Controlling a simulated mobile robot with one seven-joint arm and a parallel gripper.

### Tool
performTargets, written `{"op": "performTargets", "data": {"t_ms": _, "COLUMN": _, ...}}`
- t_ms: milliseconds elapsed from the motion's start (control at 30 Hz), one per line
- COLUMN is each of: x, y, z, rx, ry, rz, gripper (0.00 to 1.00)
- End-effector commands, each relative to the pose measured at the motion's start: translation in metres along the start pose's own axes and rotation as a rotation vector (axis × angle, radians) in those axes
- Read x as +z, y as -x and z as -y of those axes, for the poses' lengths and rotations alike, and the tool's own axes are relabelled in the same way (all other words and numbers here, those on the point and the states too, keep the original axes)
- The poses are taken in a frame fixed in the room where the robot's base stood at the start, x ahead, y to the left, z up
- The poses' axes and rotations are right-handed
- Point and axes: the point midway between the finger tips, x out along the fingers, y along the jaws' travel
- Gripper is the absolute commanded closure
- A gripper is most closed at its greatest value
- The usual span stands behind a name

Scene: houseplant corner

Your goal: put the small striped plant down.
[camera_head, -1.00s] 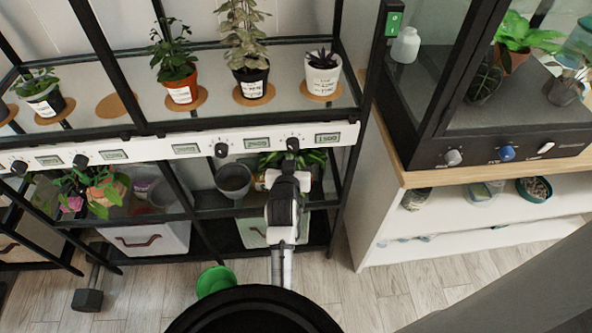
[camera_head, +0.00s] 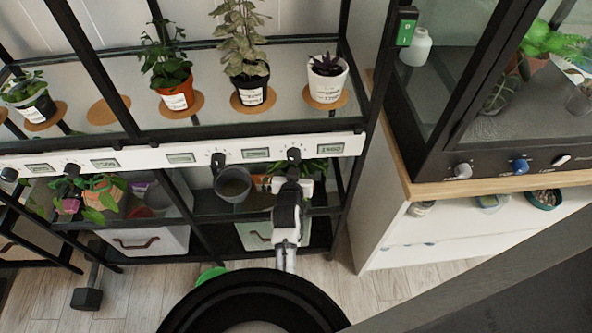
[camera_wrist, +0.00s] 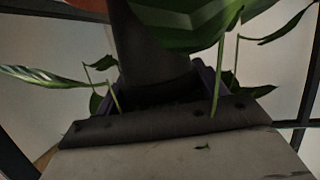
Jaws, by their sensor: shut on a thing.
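The small striped plant (camera_head: 312,168) shows as green leaves beside and behind my wrist, at the shelf's lower front. Most of it is hidden by my arm and the shelf front. In the wrist view its striped leaf (camera_wrist: 175,22) and thin stems are very close, with a wide dark band and a pale surface below. My gripper (camera_head: 291,172) is shut on the plant. Its fingertips are mostly hidden in both views. I cannot tell whether the pot touches a surface.
The upper shelf holds a dark plant in a white pot (camera_head: 325,79), a tall pale plant (camera_head: 245,55) and a plant in an orange pot (camera_head: 176,95). An empty round coaster (camera_head: 109,110) lies left of them. A grey pot (camera_head: 233,184) stands left of my wrist. A wooden-topped cabinet (camera_head: 408,180) is right.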

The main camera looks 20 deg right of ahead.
Motion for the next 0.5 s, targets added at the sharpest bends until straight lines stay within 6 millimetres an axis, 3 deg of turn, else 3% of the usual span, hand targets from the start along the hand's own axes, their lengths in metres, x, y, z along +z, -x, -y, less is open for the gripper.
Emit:
{"op": "performTargets", "data": {"t_ms": 133, "x": 0.015, "y": -0.005, "z": -0.001, "rx": 0.001, "ry": 0.000, "rz": -0.001, "gripper": 0.56}}
{"op": "performTargets", "data": {"t_ms": 500, "x": 0.020, "y": -0.006, "z": 0.000, "rx": 0.000, "ry": 0.000, "rz": -0.002, "gripper": 0.56}}
